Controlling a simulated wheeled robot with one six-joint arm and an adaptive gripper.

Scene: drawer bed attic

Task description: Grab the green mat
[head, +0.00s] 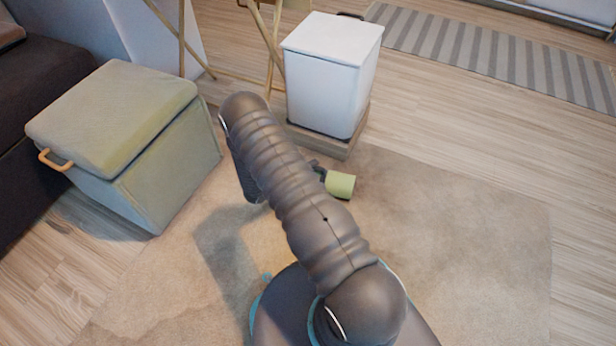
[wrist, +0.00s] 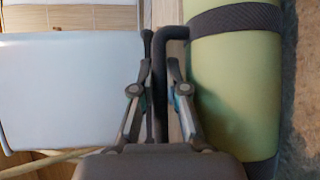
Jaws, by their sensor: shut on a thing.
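The green mat (head: 340,185) is a light green roll near the white bin, beyond my arm in the head view. In the wrist view the mat (wrist: 235,90) stands along the right side, with dark bands around it. A dark curved handle (wrist: 173,33) runs from its upper band down between my fingers. My gripper (wrist: 160,65) is shut on this handle, with the roll just right of the fingers. In the head view my arm hides most of the gripper. I cannot tell whether the mat touches the floor.
A white lidded bin (head: 325,85) stands on a low wooden base (head: 330,142) close to the mat; it fills the left of the wrist view (wrist: 70,90). A green storage box (head: 150,170) is at left. A beige rug (head: 470,225) lies clear at right.

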